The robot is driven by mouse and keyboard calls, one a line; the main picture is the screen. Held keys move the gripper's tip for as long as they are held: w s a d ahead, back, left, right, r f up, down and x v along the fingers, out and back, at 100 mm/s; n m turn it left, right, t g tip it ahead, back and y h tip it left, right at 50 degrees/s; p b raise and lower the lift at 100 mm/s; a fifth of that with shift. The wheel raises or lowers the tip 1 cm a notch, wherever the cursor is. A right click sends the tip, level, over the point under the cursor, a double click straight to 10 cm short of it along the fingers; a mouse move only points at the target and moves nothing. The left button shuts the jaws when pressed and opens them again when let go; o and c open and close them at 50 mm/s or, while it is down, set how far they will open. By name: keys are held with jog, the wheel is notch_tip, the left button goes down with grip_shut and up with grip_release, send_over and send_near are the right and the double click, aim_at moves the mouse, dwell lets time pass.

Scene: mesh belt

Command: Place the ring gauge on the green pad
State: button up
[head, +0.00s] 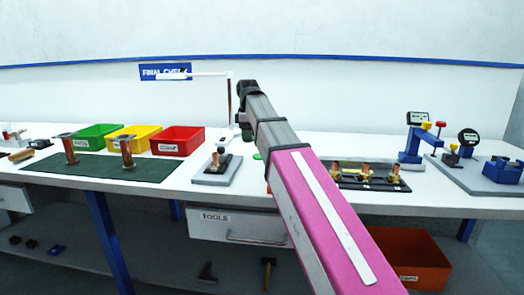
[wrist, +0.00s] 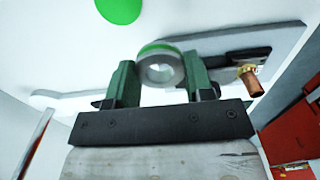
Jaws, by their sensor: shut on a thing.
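The ring gauge (wrist: 151,72) is a small silvery ring with a green band along its top edge in the wrist view. My gripper (wrist: 160,82) is shut on it, with one green finger on each side. The ring's hole faces the wrist camera. The green pad (wrist: 118,8) is a round bright green disc on the white surface, apart from the ring, at the top edge of the wrist view. In the head view only a sliver of the green pad (head: 257,156) shows beside my arm. My arm hides the ring gauge there.
A grey plate with a copper fitting (head: 217,168) stands left of the pad. A black rack (head: 362,184) with brass and copper fittings is to the right. Green, yellow and red bins (head: 178,141) and a dark green mat (head: 95,170) are further left.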

jog(key=w+d+f, duration=0.1)
jog(key=w+d, duration=0.1)
jog(key=w+d+f, duration=0.2)
jog(key=shift+d+f, duration=0.25)
jog(key=shift+f, duration=2.05)
jog(key=shift+f, duration=0.1)
jog(key=o, duration=1)
notch_tip(320, 180, up, 12)
